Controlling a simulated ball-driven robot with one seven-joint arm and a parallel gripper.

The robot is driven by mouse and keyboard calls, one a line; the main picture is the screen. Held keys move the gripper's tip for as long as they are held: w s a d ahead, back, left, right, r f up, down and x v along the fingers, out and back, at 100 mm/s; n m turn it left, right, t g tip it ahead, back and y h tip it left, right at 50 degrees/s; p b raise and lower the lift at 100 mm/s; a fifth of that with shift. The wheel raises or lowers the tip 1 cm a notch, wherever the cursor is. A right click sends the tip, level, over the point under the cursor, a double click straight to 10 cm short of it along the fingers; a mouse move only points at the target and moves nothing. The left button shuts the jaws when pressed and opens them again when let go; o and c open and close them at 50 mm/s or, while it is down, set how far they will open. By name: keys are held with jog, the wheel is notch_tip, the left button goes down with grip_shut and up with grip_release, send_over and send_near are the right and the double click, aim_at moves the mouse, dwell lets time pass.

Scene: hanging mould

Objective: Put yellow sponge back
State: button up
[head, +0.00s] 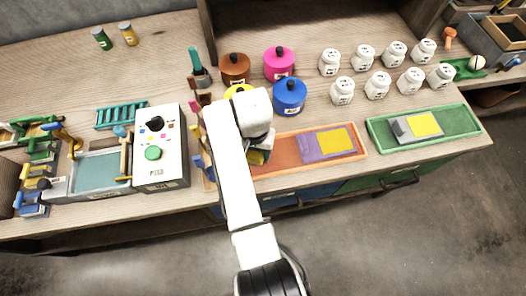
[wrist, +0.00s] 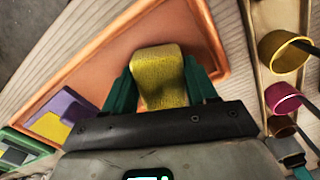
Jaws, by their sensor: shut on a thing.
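My gripper (wrist: 160,82) is shut on the yellow sponge (wrist: 161,70), with one teal finger on each side of it. In the head view the sponge (head: 257,157) shows only in part below my gripper, at the left end of the orange tray (head: 287,145). My arm hides the rest of that end.
A purple piece with a yellow face (head: 313,146) lies in the orange tray's right half. A green tray (head: 462,127) with a grey-and-yellow piece is to the right. Coloured pots (head: 289,97) and several white jars (head: 342,91) stand behind. A white control box (head: 160,150) is left.

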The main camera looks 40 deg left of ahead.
jog(key=shift+a+f, duration=0.1)
jog(key=shift+f, duration=0.15)
jog(key=shift+f, duration=0.15)
jog(key=o, duration=0.9)
jog(key=shift+o, duration=0.2)
notch_tip(320, 180, up, 12)
jog(key=shift+b, duration=0.45)
